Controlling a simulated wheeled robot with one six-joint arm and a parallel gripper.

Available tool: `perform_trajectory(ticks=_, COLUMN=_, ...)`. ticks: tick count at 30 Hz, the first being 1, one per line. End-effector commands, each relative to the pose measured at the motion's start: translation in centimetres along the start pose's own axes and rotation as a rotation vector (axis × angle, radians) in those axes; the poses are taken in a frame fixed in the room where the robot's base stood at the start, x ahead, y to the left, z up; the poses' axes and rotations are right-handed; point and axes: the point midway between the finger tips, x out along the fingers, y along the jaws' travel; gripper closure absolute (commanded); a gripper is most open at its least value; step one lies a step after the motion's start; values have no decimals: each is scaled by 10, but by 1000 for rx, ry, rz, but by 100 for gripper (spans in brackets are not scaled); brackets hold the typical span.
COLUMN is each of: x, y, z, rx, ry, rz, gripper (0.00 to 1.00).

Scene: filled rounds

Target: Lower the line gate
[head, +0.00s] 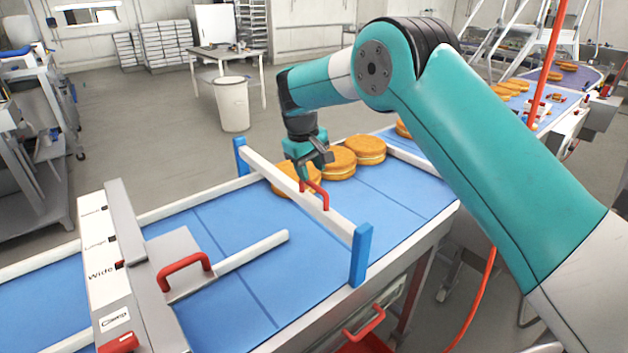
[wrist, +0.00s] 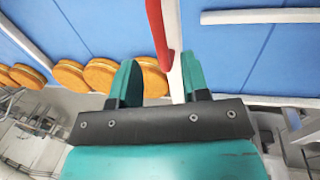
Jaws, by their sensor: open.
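The line gate is a white bar (head: 284,185) spanning the blue belt between two blue posts (head: 361,254). The bar sits near the tops of the posts, with a gap above the belt. A red handle (head: 316,194) stands on the bar. My gripper (head: 310,165) is over the bar, at the handle. In the wrist view, my gripper's fingers (wrist: 160,88) are spread. The red handle (wrist: 160,36) and white bar (wrist: 177,62) lie in line with the gap between them. I cannot tell whether a finger touches the handle.
Several filled rounds (head: 340,163) sit on the belt (head: 247,258) behind the gate. A white rail (head: 239,252) and a grey slide with another red handle (head: 184,266) are nearer, beside a label panel marked "Wide" (head: 104,268). A red hose (head: 487,282) hangs at right.

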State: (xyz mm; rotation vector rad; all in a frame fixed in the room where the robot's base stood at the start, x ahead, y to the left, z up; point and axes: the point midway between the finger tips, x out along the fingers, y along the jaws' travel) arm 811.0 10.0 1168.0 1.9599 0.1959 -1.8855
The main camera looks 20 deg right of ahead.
Motion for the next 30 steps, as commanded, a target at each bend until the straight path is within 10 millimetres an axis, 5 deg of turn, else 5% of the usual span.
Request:
perform_trajectory(ticks=9, x=41, y=0, z=0, rx=0, ry=-1, rz=0, gripper=58)
perform_trajectory(ticks=19, x=46, y=0, z=0, rx=0, ry=1, rz=0, gripper=58)
perform_trajectory(ticks=25, x=46, y=0, z=0, rx=0, ry=1, rz=0, gripper=99)
perform_trajectory(ticks=30, x=46, y=0, z=0, rx=0, ry=1, rz=0, gripper=100)
